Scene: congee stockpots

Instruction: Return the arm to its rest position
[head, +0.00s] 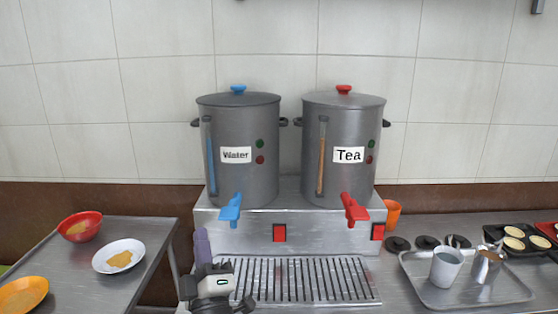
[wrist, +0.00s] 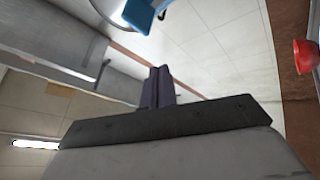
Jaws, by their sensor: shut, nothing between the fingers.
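My gripper (head: 202,236) is at the lower middle of the head view, with its purple fingers pointing up. It is left of the drip grate and in front of the counter, below the blue tap (head: 231,207) of the Water pot. In the wrist view my gripper (wrist: 158,72) has its two fingers together with nothing between them. The blue tap (wrist: 140,14) shows at the top of that view, apart from the fingers. Most of my arm is out of view.
The Water pot (head: 238,178) and Tea pot (head: 342,178) stand on a steel stand (head: 300,235) above a drip grate (head: 305,280). A side table (head: 90,262) at left holds bowls. A tray (head: 415,275) with two cups lies at right. A red bowl (wrist: 303,56) shows in the wrist view.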

